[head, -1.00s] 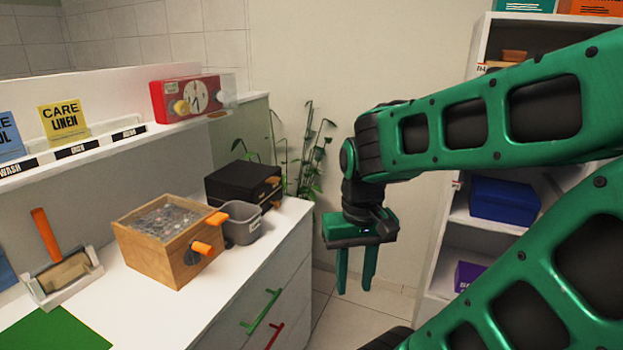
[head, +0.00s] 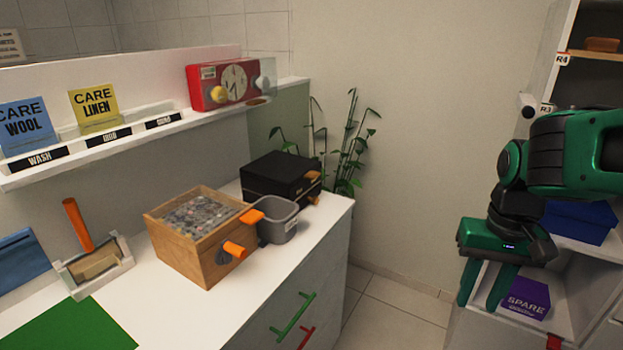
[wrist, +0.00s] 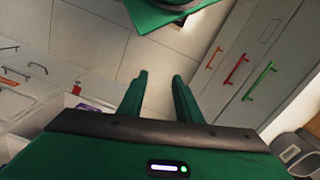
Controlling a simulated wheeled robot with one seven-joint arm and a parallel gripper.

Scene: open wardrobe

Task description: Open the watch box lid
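A black box (head: 281,177) with a shut lid and small tan parts at its right side stands at the back right of the white counter; it appears to be the watch box. It is not clearly seen in the wrist view. My gripper (head: 483,292) hangs fingers down at the right, well away from the box, in front of the shelf unit. In the wrist view my gripper (wrist: 159,78) has its two fingers apart with nothing between them.
A grey bin (head: 279,222) and a wooden box with orange handles (head: 198,252) stand in front of the black box. A red clock radio (head: 228,86) sits on the ledge. A plant (head: 350,150) is behind. Open floor lies between counter (head: 325,240) and shelves.

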